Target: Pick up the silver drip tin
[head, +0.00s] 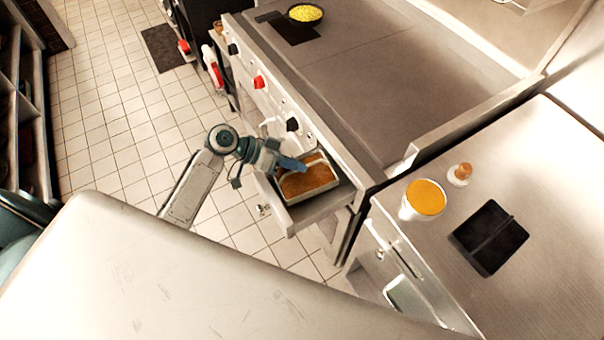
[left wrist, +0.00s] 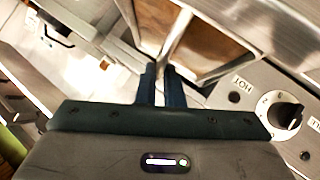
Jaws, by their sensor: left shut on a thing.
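The silver drip tin (head: 313,194) is a shallow rectangular tin with a brown inside. It sits in a pulled-out drawer (head: 318,210) at the front of the steel cooking range. My left gripper (head: 293,164) reaches over its far-left edge, with its blue fingers at the rim. In the left wrist view the two dark fingers (left wrist: 160,72) are shut on the tin's thin silver wall (left wrist: 177,36), with brown surfaces on both sides of it. The fingertips partly hide the gripped spot. My right gripper is not in view.
Range knobs (head: 292,124) stand close above the drawer. To the right, a steel counter (head: 400,250) holds a white tub with orange contents (head: 425,199), a small wooden-topped item (head: 460,173) and a black tray (head: 490,238). The tiled floor on the left is open.

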